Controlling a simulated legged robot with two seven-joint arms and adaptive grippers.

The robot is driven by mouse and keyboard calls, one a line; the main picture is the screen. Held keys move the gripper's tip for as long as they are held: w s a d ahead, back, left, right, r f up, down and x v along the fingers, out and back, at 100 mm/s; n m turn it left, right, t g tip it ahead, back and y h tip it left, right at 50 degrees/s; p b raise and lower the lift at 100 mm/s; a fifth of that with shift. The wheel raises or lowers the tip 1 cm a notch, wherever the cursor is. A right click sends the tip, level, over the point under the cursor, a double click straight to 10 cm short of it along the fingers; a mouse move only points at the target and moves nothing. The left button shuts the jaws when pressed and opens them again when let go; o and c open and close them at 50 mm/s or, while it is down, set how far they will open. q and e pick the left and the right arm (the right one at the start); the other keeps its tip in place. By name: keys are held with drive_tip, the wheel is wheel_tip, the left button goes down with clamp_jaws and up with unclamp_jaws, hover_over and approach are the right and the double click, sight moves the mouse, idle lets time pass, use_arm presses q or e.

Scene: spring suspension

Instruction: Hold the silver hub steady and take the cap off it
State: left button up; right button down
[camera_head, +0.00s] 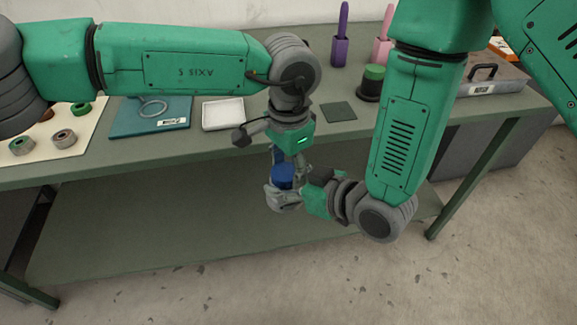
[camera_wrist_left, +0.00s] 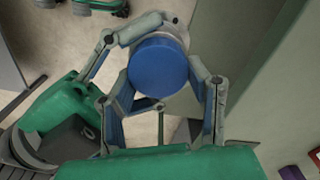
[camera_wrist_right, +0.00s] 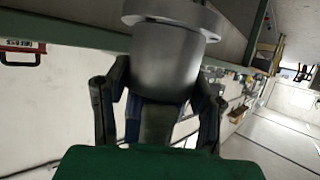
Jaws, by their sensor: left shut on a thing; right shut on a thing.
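The blue cap (camera_head: 283,175) sits on the silver hub (camera_head: 281,204), held in the air in front of the bench. My left gripper (camera_head: 285,164) reaches down from above and is shut on the cap, which also shows as a blue disc in the left wrist view (camera_wrist_left: 158,67). My right gripper (camera_head: 290,190) comes in from the right and is shut on the hub. The right wrist view shows the hub (camera_wrist_right: 165,65) as a grey cylinder with a wide flange, between the fingers. The cap is hidden there.
The bench (camera_head: 205,158) behind holds a white tray (camera_head: 223,114), a blue board (camera_head: 150,118), a dark square pad (camera_head: 338,111) and a green-topped black part (camera_head: 371,82). A labelled grey case (camera_head: 492,76) stands at the right. The bench's lower shelf (camera_head: 180,215) is bare.

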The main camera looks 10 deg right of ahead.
use_arm(q)
drive_tip(key=n, duration=0.6)
drive_tip(key=shift+w, duration=0.1)
drive_tip(key=o, duration=1.3)
drive_tip(key=shift+r, duration=0.2)
